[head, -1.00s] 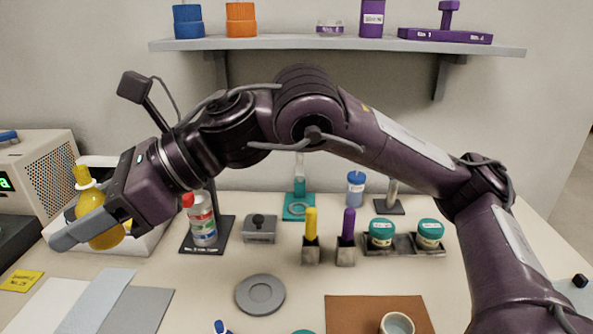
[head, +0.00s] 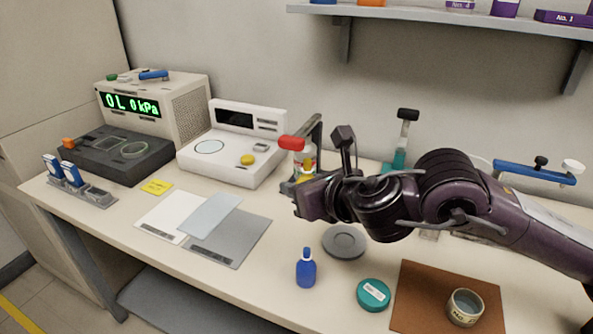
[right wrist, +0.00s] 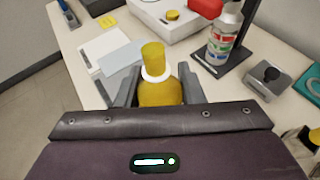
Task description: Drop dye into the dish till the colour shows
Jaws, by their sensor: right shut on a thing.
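My right gripper (right wrist: 158,92) is shut on a yellow bottle (right wrist: 160,90) with a white collar and a yellow cap. In the head view this gripper (head: 300,190) is in front of the red-capped bottle, and the yellow bottle is mostly hidden there. A small round dish (head: 465,307) with pale grey-blue contents stands on a brown mat (head: 420,306) at the front right, well apart from the gripper. A blue bottle (head: 306,270) stands upright on the table. My left gripper is not in view.
The red-capped bottle (right wrist: 222,38) is on a black stand. A white instrument (head: 232,150) and flat sheets (head: 232,240) are on the left. A shelf (head: 440,18) runs above.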

